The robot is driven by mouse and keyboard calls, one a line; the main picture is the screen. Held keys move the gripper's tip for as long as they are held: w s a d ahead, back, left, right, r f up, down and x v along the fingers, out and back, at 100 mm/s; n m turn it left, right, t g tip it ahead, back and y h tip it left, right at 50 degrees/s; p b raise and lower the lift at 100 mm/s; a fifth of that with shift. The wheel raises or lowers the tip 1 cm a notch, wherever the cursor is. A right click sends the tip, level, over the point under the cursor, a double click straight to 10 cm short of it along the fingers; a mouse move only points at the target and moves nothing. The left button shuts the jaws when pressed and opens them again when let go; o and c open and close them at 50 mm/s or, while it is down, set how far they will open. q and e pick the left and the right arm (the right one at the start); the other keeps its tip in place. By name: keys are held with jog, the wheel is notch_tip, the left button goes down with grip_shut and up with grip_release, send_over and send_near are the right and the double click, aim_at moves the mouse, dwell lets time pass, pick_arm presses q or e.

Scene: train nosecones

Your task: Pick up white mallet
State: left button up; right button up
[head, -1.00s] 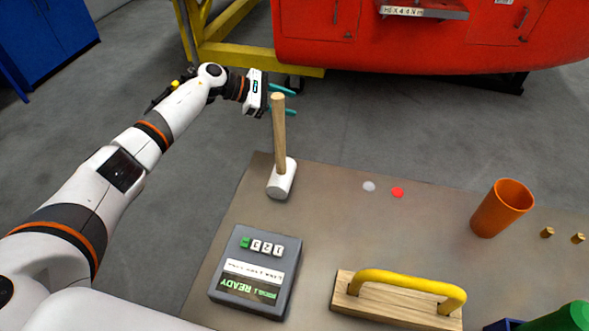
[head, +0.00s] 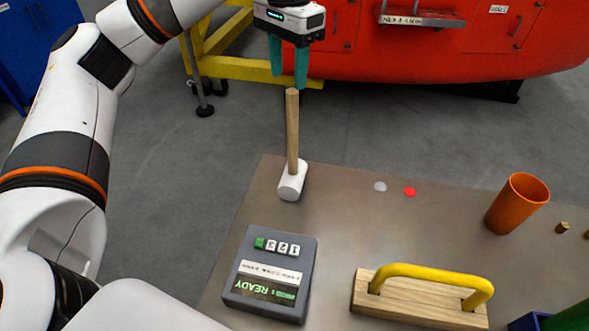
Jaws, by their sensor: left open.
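The white mallet (head: 292,181) stands on its head near the far left corner of the table, with its wooden handle (head: 292,130) pointing up. My left gripper (head: 288,84) is above the mallet with its teal fingers pointing down. The fingers are open and empty, with their tips by the top of the handle. I cannot tell whether they touch it. My right gripper is not in view.
The table (head: 340,230) holds a grey box with a display (head: 270,275), a wooden block with a yellow handle (head: 420,300), an orange cup (head: 517,204), and a white and a red disc (head: 409,192). A red train nosecone (head: 430,50) and yellow frame (head: 225,60) stand beyond.

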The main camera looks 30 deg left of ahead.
aim_at(292, 103)
pick_arm(q)
notch_tip(292, 103, down, 2)
jog(key=shift+d+f+p, duration=0.15)
jog(key=shift+f+p, duration=0.15)
jog(key=shift+f, duration=1.05)
jog(key=shift+d+f+p, duration=0.15)
jog(key=shift+f+p, duration=0.1)
jog(key=shift+f, duration=1.05)
jog(key=shift+w, duration=0.1)
grip_shut()
